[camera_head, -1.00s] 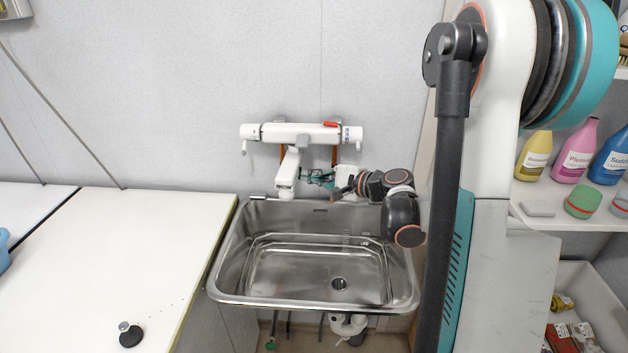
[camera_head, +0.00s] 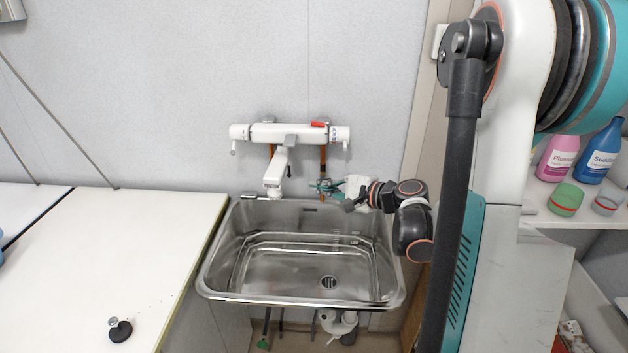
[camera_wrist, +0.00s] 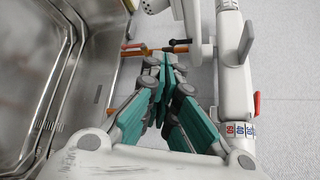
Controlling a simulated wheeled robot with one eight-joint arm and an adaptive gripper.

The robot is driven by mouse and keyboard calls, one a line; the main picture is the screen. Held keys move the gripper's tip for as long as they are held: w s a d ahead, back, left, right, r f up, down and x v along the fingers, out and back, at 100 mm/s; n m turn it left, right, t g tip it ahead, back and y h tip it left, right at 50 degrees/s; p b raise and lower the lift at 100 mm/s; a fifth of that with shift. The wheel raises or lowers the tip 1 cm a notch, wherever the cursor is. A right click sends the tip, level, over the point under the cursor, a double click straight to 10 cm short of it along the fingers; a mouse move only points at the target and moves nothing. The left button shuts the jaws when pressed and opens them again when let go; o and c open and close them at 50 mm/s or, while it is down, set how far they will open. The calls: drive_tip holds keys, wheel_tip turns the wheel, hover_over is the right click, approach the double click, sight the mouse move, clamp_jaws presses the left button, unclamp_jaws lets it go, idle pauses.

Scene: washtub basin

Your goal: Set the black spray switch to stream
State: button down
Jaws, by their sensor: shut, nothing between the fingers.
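A white wall tap (camera_head: 292,134) has a spout ending in a white spray head (camera_head: 275,180) over the sink's back edge. Small dark marks show on the head, but I cannot make out the black spray switch clearly. My gripper (camera_head: 316,187) is to the right of the spray head and apart from it, above the sink's back rim. In the wrist view my gripper (camera_wrist: 165,62) has its teal fingers closed together and empty. The tap (camera_wrist: 230,40) runs along their right side there, and part of the white spout (camera_wrist: 152,5) shows at the top edge.
The steel sink (camera_head: 215,282) lies below my gripper. A red lever (camera_head: 318,125) tops the tap, with orange pipes (camera_head: 323,160) below it. A white counter (camera_head: 120,235) is at left, holding a small black object (camera_head: 121,331). Shelves with bottles (camera_head: 603,150) stand at right.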

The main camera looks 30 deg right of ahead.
drive_tip(key=s+d+p, duration=0.1)
drive_tip(key=s+d, duration=0.1)
drive_tip(key=s, duration=0.4)
drive_tip(key=shift+s+d, duration=0.15)
drive_tip(key=shift+r, duration=0.1)
